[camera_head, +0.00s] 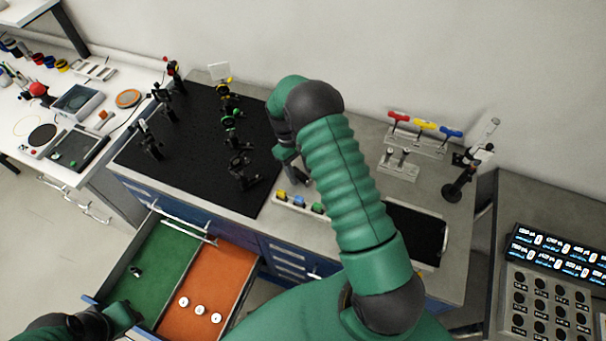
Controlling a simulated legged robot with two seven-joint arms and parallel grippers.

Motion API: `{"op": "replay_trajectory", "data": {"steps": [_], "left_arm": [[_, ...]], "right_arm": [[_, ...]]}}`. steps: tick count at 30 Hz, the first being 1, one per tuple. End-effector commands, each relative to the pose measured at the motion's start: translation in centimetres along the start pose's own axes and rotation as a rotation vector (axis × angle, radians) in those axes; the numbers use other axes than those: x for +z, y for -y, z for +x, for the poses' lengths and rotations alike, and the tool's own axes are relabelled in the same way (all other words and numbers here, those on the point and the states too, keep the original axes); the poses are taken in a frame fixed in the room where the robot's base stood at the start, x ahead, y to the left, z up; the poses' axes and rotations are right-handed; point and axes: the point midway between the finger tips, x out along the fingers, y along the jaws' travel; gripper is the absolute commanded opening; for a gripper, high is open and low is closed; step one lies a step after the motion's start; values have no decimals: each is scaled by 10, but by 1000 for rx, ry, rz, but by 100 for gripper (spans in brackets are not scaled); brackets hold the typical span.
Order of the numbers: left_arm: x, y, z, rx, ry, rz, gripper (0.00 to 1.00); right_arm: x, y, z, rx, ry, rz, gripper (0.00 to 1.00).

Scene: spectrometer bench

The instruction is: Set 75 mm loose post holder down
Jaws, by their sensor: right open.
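My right gripper (296,168) is at the right edge of the black breadboard (190,185), pointing down behind the small block rack. It is open, and I see nothing held between its fingers. Several black post assemblies stand on the breadboard, one with a dark base (241,178) near its right side. I cannot tell which of these, if any, is the 75 mm loose post holder. A small dark piece (136,271) lies in the green half of the open drawer. My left gripper (118,318) is at the drawer's lower left, its fingers unclear.
The open drawer (186,240) has a green and an orange half; white round pieces lie in the orange one. The small block rack (299,205), a silver holder rack (398,166), coloured-handled tools (424,126) and a black mat (415,235) are on the right bench.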

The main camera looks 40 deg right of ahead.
Motion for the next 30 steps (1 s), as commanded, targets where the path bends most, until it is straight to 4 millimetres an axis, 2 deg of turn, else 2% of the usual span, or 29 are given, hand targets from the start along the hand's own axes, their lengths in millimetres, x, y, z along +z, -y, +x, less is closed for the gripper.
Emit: {"op": "replay_trajectory", "data": {"steps": [4, 5, 15, 16, 30], "left_arm": [[0, 0, 1, 0, 1, 0, 32], [0, 0, 1, 0, 1, 0, 32], [0, 0, 1, 0, 0, 0, 32], [0, 0, 1, 0, 0, 0, 32], [0, 0, 1, 0, 0, 0, 32]], "right_arm": [[-1, 0, 1, 0, 0, 0, 49], [-1, -1, 1, 0, 0, 0, 46], [0, -1, 0, 0, 0, 0, 2], [0, -1, 0, 0, 0, 0, 0], [0, -1, 0, 0, 0, 0, 0]]}}
